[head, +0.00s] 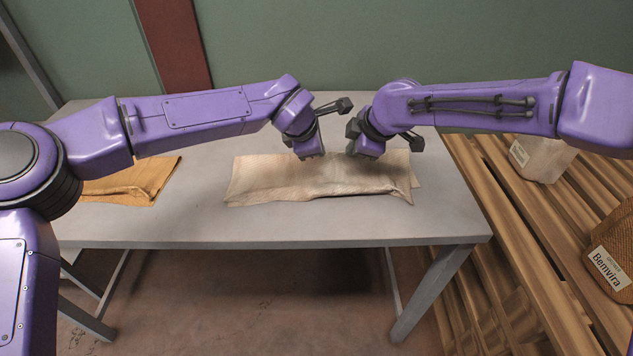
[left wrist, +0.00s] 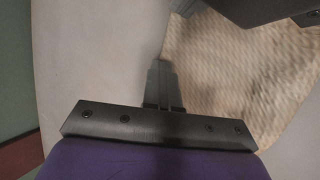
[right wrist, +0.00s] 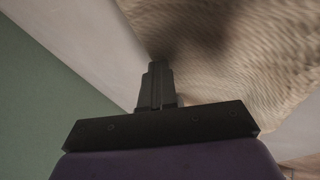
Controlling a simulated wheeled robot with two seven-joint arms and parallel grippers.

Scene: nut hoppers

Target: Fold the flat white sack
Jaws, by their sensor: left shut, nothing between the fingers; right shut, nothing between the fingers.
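The pale, off-white sack (head: 265,185) lies on the grey table as a wide, short strip. A loose layer edge shows along its front right, and an under layer sticks out at its right end. It also shows in the left wrist view (left wrist: 215,75) and the right wrist view (right wrist: 275,50). My left gripper (head: 314,156) is over the sack's back middle; its fingers are shut and empty in the left wrist view (left wrist: 161,64). My right gripper (head: 362,154) is just right of it, over the back edge, shut and empty in the right wrist view (right wrist: 154,66). Contact with the cloth cannot be told.
An orange-brown folded sack (head: 135,183) lies at the table's left, partly behind my left arm. Right of the table (head: 300,228) is a slatted wooden pallet (head: 500,230) with a pale sack (head: 543,158) and a brown labelled sack (head: 610,250). The table's front strip is clear.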

